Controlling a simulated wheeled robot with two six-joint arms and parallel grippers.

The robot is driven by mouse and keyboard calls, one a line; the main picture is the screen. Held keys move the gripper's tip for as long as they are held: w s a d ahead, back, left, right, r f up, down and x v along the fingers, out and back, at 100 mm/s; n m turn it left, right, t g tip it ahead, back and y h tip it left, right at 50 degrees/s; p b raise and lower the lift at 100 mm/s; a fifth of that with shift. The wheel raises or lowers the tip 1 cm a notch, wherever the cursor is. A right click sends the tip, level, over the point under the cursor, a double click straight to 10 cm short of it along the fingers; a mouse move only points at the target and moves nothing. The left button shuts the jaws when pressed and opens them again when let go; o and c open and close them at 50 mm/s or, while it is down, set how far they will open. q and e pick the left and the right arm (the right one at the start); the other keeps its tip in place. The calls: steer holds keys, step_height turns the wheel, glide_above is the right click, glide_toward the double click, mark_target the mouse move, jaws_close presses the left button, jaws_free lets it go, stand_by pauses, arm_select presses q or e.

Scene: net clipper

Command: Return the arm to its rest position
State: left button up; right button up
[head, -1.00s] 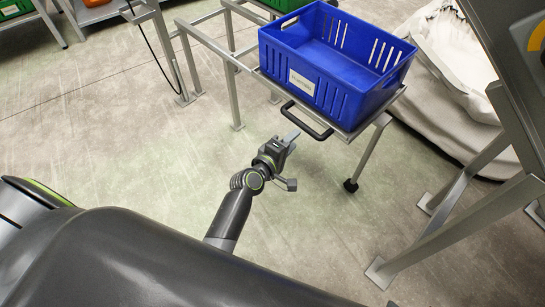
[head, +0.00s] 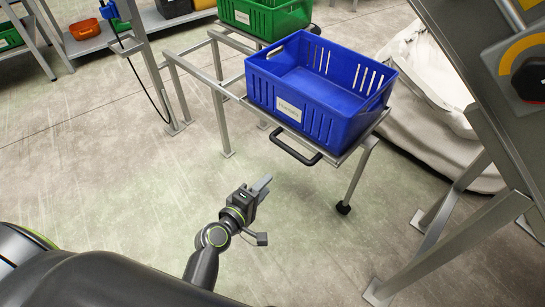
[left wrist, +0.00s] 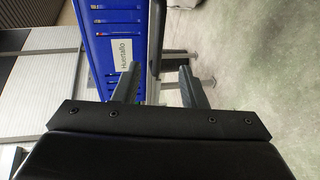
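My left gripper (head: 264,209) is in the lower middle of the head view, over bare floor. Its two fingers stand well apart with nothing between them. In the left wrist view the fingers (left wrist: 160,86) also show apart and empty. The gripper is in front of the cart with the blue crate and clear of the black handle (head: 295,148). My right gripper is in neither view.
An empty blue crate (head: 276,107) with a white label stands on a grey metal frame (head: 359,172). A green crate (head: 262,20) is behind it. A slanted grey metal stand (head: 460,225) is at the right. The floor around the gripper is clear.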

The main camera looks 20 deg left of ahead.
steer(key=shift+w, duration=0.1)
